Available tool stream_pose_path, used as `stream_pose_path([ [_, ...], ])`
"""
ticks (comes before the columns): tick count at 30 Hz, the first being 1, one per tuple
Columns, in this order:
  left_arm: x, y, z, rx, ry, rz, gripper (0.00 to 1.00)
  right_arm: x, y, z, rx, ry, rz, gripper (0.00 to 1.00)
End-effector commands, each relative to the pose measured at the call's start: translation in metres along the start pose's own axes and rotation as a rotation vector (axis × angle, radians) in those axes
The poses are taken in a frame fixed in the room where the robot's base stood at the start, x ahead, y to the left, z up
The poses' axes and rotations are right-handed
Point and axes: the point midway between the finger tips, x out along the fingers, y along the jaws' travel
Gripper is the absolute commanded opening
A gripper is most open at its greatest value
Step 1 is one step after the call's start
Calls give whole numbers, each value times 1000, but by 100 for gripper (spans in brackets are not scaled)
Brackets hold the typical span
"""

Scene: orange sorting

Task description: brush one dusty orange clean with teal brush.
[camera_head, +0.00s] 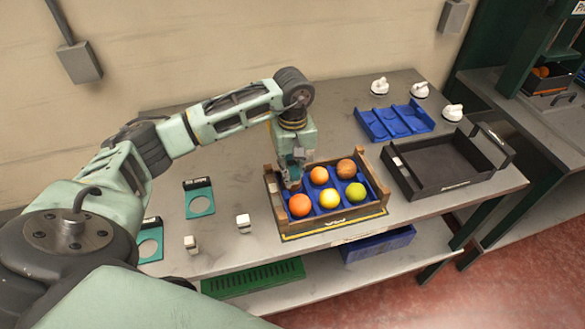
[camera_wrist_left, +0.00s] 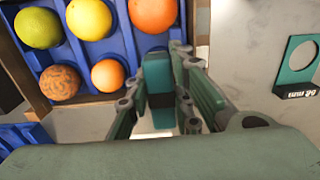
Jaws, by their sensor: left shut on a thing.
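My left gripper (camera_head: 291,170) is over the back left corner of a wooden crate (camera_head: 335,226) with a blue insert. It is shut on a teal block, apparently the teal brush (camera_wrist_left: 157,78), seen between the fingers in the left wrist view. A brown, speckled orange (camera_head: 346,168) sits in the back right slot; it also shows in the left wrist view (camera_wrist_left: 60,82). A plain orange (camera_head: 319,175) is beside it. The front row holds an orange (camera_head: 299,205), a yellow fruit (camera_head: 330,198) and a green fruit (camera_head: 355,190). The slot under the gripper is mostly hidden.
A black tray (camera_head: 405,180) stands right of the crate, with a blue divided tray (camera_head: 375,126) behind. Several white knobbed items (camera_head: 380,86) stand at the back. Teal ring plates (camera_head: 199,190) and small white blocks (camera_head: 243,222) lie left.

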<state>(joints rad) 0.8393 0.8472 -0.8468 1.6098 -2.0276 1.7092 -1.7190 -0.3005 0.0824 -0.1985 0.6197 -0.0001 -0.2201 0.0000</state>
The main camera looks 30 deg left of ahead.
Motion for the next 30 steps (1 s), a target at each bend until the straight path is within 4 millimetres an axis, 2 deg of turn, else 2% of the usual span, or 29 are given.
stream_pose_path([
  [30,7,0,0,0,0,0,0,8,-5,-1,0,2,-5,40],
])
